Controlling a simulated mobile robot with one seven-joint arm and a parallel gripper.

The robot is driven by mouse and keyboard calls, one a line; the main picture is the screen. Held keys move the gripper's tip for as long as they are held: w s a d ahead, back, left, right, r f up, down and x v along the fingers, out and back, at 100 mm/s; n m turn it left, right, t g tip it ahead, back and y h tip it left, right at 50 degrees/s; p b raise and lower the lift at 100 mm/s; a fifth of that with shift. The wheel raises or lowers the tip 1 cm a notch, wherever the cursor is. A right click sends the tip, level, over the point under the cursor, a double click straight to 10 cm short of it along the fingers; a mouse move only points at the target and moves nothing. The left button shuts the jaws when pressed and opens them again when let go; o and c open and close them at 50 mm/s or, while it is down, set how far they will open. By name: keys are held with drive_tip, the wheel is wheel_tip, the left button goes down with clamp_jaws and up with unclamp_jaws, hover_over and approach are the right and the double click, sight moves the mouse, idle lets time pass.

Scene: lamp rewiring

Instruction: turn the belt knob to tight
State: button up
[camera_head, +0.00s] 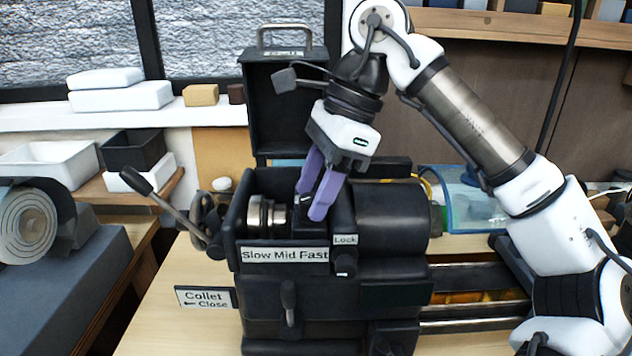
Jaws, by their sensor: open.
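A black lathe-like machine (262,280) stands on the wooden bench with its top housing open. Stepped metal pulleys (266,218) show inside the opening, above a "Slow Mid Fast" label (285,255). A small dark knob (345,265) sits on the front under a "Lock" label (345,240). No label reading "tight" is legible, and I cannot tell which part is the belt knob. My gripper (312,203) points down with purple fingers apart, over the right part of the opening, right of the pulleys. The fingers hide what is behind them; contact is unclear.
The raised black lid (285,110) stands behind the opening. A long lever (160,200) sticks out left, above a "Collet Close" sign (205,297). A short lever (289,300) is on the front. A clear blue box (470,205) stands right, behind my arm.

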drive_tip(key=c, duration=1)
drive_tip(key=shift+f+m, duration=0.1)
drive_tip(key=shift+m, duration=0.3)
drive_tip(key=m+t+b, duration=0.1)
drive_tip(key=m+b, duration=0.1)
drive_tip(key=shift+s+f+m, duration=0.1)
drive_tip(key=shift+s+m, duration=0.05)
drive_tip(key=shift+m, duration=0.25)
drive_tip(key=m+t+b, duration=0.1)
drive_tip(key=m, duration=0.2)
drive_tip(key=shift+s+m+t+b, duration=0.1)
drive_tip(key=shift+m+t+b, duration=0.2)
drive_tip(key=shift+t+b, duration=0.1)
drive_tip(key=m+t+b, duration=0.1)
drive_tip(key=m, duration=0.2)
drive_tip(key=m+h+b, duration=0.1)
drive_tip(key=m, duration=0.2)
drive_tip(key=shift+s+a+t, duration=0.15)
drive_tip(key=shift+s+t, duration=0.05)
drive_tip(key=shift+t, duration=0.2)
drive_tip(key=shift+m+h, duration=0.3)
